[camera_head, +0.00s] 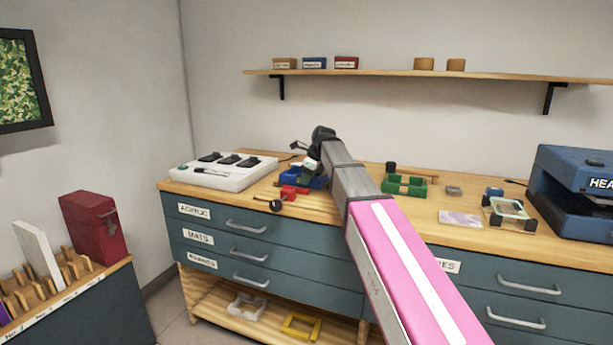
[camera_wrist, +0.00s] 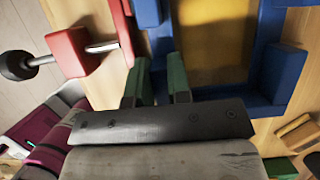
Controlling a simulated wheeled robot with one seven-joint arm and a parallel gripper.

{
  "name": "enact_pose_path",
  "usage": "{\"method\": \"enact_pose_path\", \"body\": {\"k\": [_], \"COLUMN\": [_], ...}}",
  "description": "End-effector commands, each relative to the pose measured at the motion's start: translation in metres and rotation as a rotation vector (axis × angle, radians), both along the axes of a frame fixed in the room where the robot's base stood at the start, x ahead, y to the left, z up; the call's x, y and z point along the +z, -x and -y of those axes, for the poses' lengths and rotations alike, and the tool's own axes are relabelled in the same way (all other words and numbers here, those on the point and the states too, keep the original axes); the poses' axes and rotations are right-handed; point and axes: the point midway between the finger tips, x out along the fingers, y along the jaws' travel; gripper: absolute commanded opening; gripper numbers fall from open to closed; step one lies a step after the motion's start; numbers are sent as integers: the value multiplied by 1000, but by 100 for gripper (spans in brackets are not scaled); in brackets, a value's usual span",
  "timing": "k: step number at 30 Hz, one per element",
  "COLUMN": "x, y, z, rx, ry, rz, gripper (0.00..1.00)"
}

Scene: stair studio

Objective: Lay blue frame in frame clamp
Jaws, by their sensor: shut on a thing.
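The blue frame (camera_wrist: 285,62) fills the upper right of the wrist view. Its middle is open and shows a yellow-brown surface. In the head view, the blue frame (camera_head: 316,183) shows at the back left of the bench, partly hidden by my arm. My gripper (camera_wrist: 160,85) has green fingers and is shut on the left side of the frame. A red clamp part (camera_wrist: 70,52) with a metal rod and black knob lies just left of the frame. The red part also shows in the head view (camera_head: 291,191). Whether the frame rests flat in the clamp I cannot tell.
A white switch panel (camera_head: 222,172) stands left of the clamp. A green fixture (camera_head: 405,187) sits to the right, with a blue press (camera_head: 575,195) at the far right. A yellow frame (camera_head: 301,326) and a white frame (camera_head: 248,306) lie on the lower shelf.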

Motion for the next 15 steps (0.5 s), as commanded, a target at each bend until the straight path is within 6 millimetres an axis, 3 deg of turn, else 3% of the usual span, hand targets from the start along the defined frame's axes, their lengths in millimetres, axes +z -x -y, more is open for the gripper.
{"method": "enact_pose_path", "body": {"k": [14,15], "x": [-1,-1], "y": [0,0], "z": [0,0], "rx": [0,0], "ry": [-1,-1], "rz": [0,0], "gripper": [0,21]}}
